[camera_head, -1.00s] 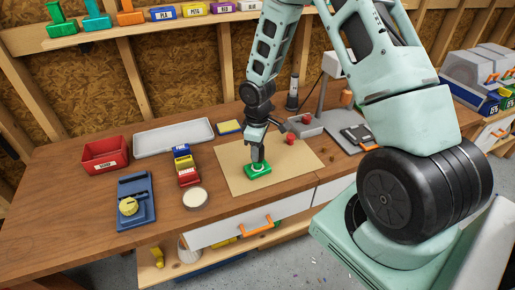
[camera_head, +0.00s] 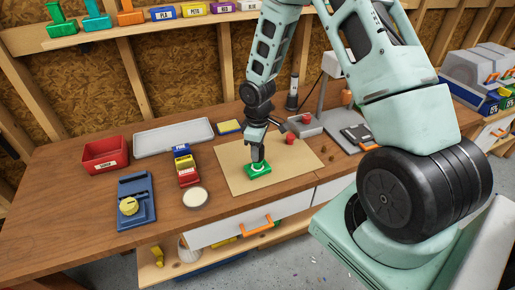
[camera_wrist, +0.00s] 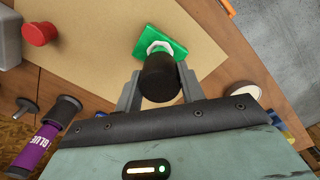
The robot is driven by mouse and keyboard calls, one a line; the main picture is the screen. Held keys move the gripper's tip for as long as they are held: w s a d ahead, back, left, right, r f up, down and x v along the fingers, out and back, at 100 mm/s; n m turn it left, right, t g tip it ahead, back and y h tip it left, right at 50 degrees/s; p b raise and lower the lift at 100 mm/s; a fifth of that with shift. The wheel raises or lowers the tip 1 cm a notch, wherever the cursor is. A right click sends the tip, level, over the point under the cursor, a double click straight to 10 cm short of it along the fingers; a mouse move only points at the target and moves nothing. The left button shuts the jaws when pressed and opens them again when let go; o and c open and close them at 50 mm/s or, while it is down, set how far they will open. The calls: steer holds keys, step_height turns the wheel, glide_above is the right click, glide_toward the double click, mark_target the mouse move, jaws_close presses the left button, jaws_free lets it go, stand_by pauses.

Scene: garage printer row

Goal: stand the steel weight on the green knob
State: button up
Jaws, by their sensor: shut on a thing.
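A dark cylinder (camera_wrist: 160,80), which looks like the steel weight, sits between the two fingers of my gripper (camera_wrist: 160,92) in the wrist view. My gripper is shut on it. The fingers hide most of the cylinder there. I cannot tell whether the cylinder touches the green piece.
The tan mat (camera_head: 235,178) is mostly bare. A red knob (camera_head: 290,138) stands behind and right of my gripper. A purple glue bottle (camera_wrist: 38,145) shows in the wrist view. A white round lid (camera_head: 195,197) and blue fixture (camera_head: 135,187) are to the left.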

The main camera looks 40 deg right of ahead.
steer(key=shift+f+b, duration=0.45)
steer(key=shift+f, duration=0.1)
stand_by(0.4)
steer(key=o, duration=2)
step_height(320, 180, up, 17)
steer(key=b, duration=0.2)
steer(key=shift+r, duration=0.2)
